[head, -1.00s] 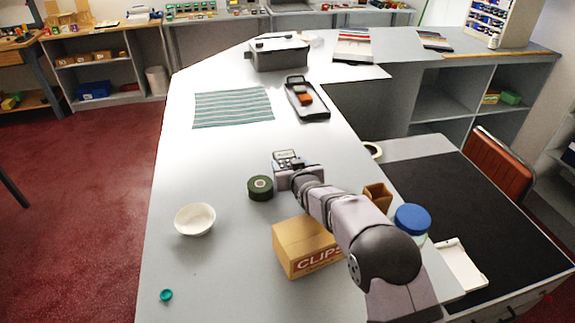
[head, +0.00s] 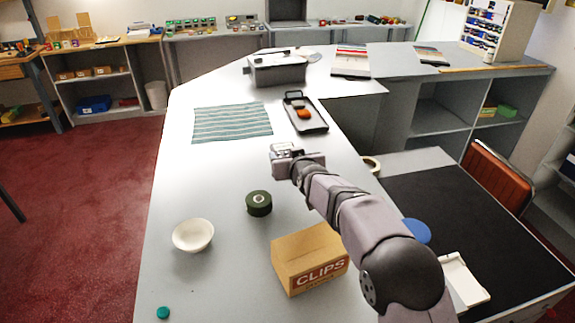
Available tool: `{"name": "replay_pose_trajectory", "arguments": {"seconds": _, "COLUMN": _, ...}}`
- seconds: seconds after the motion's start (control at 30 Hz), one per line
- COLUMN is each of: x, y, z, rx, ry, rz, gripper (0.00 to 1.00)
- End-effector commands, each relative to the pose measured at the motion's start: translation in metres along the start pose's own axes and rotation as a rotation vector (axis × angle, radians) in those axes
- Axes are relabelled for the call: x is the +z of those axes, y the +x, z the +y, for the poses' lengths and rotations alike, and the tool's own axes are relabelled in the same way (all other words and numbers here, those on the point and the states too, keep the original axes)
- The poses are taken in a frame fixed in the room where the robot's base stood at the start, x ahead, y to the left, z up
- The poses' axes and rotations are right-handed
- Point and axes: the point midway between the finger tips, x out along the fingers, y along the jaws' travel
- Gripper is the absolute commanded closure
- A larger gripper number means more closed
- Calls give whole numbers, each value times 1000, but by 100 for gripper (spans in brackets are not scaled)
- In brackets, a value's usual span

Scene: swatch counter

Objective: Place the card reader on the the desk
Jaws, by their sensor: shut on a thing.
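My gripper (head: 284,161) is over the light grey counter, beyond the dark green tape roll, and is shut on the card reader (head: 281,148). The reader is a small grey device, partly hidden by the fingers; its screen cannot be made out clearly. The height of the reader above the counter is hard to judge. The lower desk (head: 398,160), with a large black mat (head: 455,205) on it, lies to the right of the counter. My arm crosses the counter's right edge in front of part of that desk.
On the counter are a tape roll (head: 259,203), white bowl (head: 193,235), CLIPS box (head: 310,260), black tray (head: 306,113) and striped cloth (head: 231,122). A blue lid (head: 416,232) is partly behind my arm. A white item (head: 463,280) lies at the desk's near edge.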

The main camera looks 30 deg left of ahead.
Motion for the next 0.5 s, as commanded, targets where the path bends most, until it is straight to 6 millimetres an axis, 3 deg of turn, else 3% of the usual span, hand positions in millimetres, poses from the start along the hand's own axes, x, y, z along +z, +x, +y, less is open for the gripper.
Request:
{"name": "replay_pose_trajectory", "arguments": {"seconds": 0.1, "x": -13, "y": -5, "z": 0, "rx": 0, "ry": 0, "rz": 6, "gripper": 78}}
{"name": "replay_pose_trajectory", "arguments": {"seconds": 0.5, "x": -14, "y": -5, "z": 0, "rx": 0, "ry": 0, "rz": 6, "gripper": 78}}
